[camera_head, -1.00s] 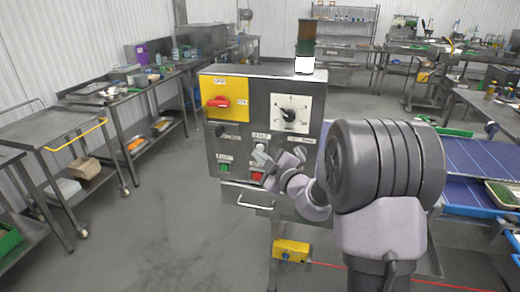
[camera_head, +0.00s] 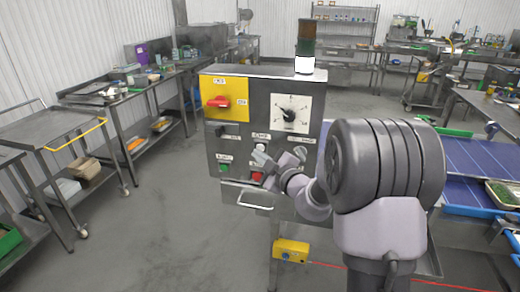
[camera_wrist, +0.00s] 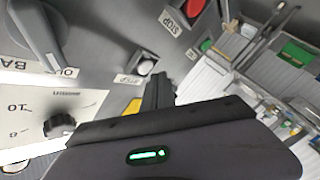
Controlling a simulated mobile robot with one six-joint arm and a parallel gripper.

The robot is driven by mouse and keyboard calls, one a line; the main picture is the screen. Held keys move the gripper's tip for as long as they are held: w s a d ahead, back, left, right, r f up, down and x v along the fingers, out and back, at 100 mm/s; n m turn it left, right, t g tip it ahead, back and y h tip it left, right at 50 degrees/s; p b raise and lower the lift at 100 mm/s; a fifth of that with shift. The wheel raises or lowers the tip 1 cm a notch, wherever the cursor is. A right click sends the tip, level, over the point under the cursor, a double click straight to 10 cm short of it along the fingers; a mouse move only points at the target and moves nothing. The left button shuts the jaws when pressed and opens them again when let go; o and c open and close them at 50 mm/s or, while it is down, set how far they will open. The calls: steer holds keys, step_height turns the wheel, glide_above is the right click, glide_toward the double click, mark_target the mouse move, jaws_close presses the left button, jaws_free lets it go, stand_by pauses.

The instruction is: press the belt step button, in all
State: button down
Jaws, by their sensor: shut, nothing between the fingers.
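The belt step button is a white round button (camera_wrist: 147,66) beside a label that seems to read STEP (camera_wrist: 130,79) in the wrist view. My gripper (camera_head: 257,156) is shut and empty, in front of the lower middle of the box. In the wrist view my gripper's dark fingertips (camera_wrist: 162,80) are right beside the white button. I cannot tell whether they touch it.
A red button (camera_head: 257,176) and a green button (camera_head: 223,168) are just below on the same panel. A red switch on a yellow plate (camera_head: 218,101) and a dial (camera_head: 289,114) are above. A yellow box (camera_head: 291,250) is below. Blue belts (camera_head: 470,160) run at right.

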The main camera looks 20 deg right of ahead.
steer(key=shift+w+d+p, duration=0.25)
steer(key=shift+w+p, duration=0.1)
steer(key=shift+p, duration=0.3)
